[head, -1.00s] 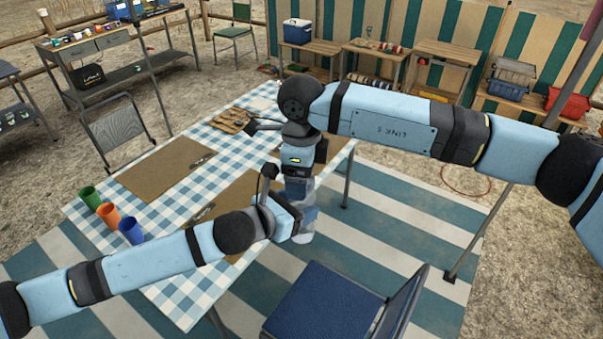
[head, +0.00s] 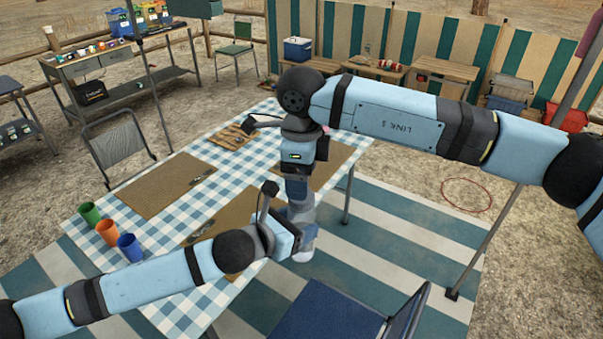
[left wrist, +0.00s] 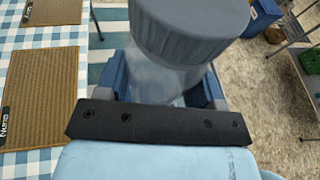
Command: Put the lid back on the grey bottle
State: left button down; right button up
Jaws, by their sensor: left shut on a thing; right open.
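The grey bottle shows in the left wrist view as a clear body (left wrist: 160,82) with a grey ridged lid (left wrist: 190,28) on its top; how firmly it is seated I cannot tell. My left gripper (head: 298,236) is shut around the bottle body and holds it upright beside the table's near right edge. In the head view the bottle's pale base (head: 303,255) shows below the jaws. My right gripper (head: 298,192) is open, pointing down just above the bottle. Its fingertips are partly hidden by my left gripper and wrist.
The checked table (head: 200,283) carries brown placemats (head: 160,186), a wooden board (head: 233,137) and green, orange and blue cups (head: 128,247). A blue chair (head: 325,310) stands close in front. A red hoop (head: 467,194) lies on the ground at right.

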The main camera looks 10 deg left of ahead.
jog(key=n, duration=0.2)
jog(key=r+n, duration=0.1)
jog(key=shift+r+n, duration=0.3)
jog(key=shift+n, duration=0.1)
jog(key=n, duration=0.1)
jog(key=r+n, duration=0.1)
jog(key=n, duration=0.1)
jog(key=r+n, duration=0.1)
jog(key=n, duration=0.1)
jog(key=shift+f, duration=0.2)
notch_tip(320, 180, down, 8)
jog(key=shift+r, duration=0.1)
